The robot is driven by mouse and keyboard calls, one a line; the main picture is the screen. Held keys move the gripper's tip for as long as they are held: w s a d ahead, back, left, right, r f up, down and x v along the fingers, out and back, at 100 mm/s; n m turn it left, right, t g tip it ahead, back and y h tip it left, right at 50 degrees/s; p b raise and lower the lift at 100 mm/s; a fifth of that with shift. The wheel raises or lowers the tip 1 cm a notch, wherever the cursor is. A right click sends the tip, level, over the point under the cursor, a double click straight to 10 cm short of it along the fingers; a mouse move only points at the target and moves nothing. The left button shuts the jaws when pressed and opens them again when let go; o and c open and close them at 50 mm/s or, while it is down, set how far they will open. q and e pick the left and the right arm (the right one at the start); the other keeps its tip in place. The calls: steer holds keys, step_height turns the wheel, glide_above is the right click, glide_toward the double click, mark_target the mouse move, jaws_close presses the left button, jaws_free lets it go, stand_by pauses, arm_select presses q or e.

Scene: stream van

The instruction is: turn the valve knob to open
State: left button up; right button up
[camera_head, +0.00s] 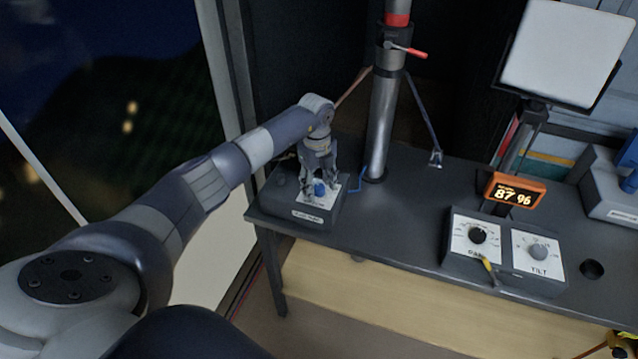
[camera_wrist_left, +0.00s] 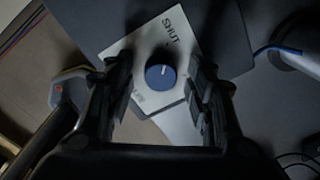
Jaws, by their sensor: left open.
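The valve knob (camera_head: 320,189) is a small blue round knob on a white plate on top of a dark box (camera_head: 300,212) at the left end of the table. In the left wrist view the knob (camera_wrist_left: 160,76) sits between my fingers, with a pale pointer line on it. My left gripper (camera_head: 320,186) points down over the knob. In the wrist view its fingers (camera_wrist_left: 161,95) stand apart on both sides of the knob, with gaps. My right gripper is not in view.
A grey mast (camera_head: 382,125) with a red-handled clamp (camera_head: 407,51) stands right of the box. A blue cable runs beside its foot. Further right are a PAN and TILT dial box (camera_head: 505,262), an orange display (camera_head: 516,190) and a pale panel (camera_head: 562,58).

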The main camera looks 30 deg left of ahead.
arm_select(q)
steer(key=c, duration=1.1)
